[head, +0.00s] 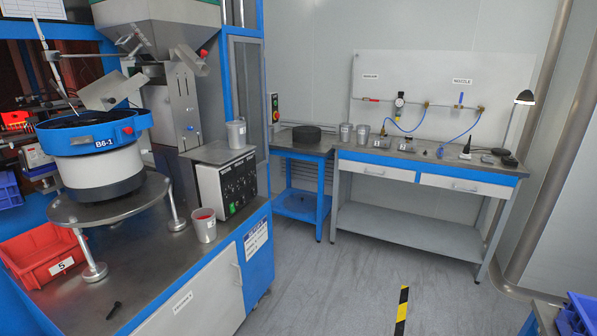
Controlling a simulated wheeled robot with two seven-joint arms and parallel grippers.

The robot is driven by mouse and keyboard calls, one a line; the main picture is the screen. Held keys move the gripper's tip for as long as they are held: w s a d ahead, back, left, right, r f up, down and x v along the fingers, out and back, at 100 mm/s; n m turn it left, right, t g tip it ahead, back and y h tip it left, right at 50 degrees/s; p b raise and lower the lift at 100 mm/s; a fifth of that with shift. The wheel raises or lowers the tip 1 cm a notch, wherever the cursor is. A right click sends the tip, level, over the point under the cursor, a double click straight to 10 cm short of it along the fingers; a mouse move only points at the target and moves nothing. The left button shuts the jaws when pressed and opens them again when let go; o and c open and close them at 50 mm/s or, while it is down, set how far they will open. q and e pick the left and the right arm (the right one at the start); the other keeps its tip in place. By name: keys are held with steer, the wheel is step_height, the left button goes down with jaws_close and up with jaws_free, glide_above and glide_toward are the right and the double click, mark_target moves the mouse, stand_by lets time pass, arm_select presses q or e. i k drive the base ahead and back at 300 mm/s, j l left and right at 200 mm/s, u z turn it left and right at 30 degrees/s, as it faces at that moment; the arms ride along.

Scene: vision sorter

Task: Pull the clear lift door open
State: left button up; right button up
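A blue upright frame (225,45) stands behind the bowl feeder at the upper middle left. A tall greyish panel (247,85) sits in this frame's side. It may be the clear lift door, but I cannot tell for sure, nor whether it is open. Neither of my grippers is in view.
The blue-rimmed bowl feeder (97,150) stands on a round plate on the left cabinet (215,290). A red bin (45,255), a grey cup (204,225) and a control box (228,185) are there too. A workbench (430,163) stands behind. The grey floor (345,285) between is clear.

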mark_target(230, 39)
steer(key=i+l+u, duration=0.35)
steer(key=i+l, duration=0.15)
steer(key=i+l+u, duration=0.35)
steer(key=i+l, duration=1.05)
steer(key=i+l+z, duration=0.05)
steer(key=i, duration=0.05)
